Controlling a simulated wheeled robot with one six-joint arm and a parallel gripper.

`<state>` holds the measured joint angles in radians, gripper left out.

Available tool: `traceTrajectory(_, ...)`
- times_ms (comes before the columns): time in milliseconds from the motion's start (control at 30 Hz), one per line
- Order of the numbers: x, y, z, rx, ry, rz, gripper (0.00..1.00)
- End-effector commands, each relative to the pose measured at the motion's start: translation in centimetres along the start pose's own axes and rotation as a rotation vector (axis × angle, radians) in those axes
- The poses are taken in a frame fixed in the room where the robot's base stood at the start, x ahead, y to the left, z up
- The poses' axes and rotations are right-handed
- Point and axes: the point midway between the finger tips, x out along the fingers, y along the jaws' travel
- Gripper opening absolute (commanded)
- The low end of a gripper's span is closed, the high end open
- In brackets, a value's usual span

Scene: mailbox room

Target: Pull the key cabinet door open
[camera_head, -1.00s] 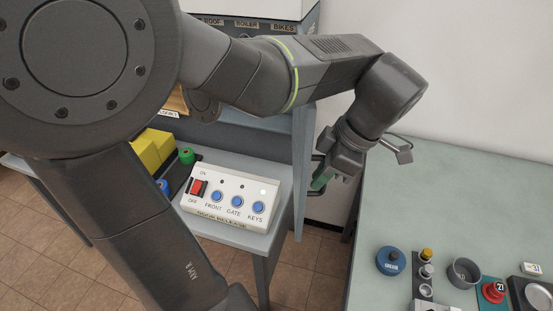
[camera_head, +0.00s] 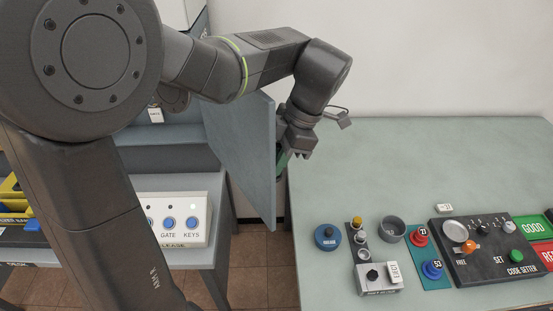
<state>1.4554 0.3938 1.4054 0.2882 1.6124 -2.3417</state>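The key cabinet door (camera_head: 238,150) is a blue-grey panel. It stands swung out from the cabinet, and its broad face shows in the head view. My gripper (camera_head: 290,160) is at the right, free edge of the door, pointing down, close against its far side. A small green part shows between the gripper and the door edge. The handle and the fingertips are mostly hidden there, so I cannot see whether the fingers are closed on the handle. The cabinet's inside is largely hidden behind my arm and the door.
A white button box (camera_head: 178,218) with blue buttons sits on a grey shelf below left of the door. A green-grey table (camera_head: 420,165) fills the right side, with a code setter panel (camera_head: 492,250) and several knobs near its front. Its back part is clear.

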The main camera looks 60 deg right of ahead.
Motion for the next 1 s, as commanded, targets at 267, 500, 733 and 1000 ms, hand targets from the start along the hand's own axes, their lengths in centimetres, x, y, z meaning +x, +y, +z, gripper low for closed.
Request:
traceTrajectory(267,-0.1,0.0,0.0,0.001,-0.003,0.000,0.32)
traceTrajectory(500,-0.2,0.0,0.0,0.001,-0.002,0.000,0.32)
traceTrajectory(733,-3.4,0.1,0.1,0.001,-0.005,0.004,0.32)
traceTrajectory(1000,-9.6,0.0,0.1,0.002,-0.004,0.003,0.32)
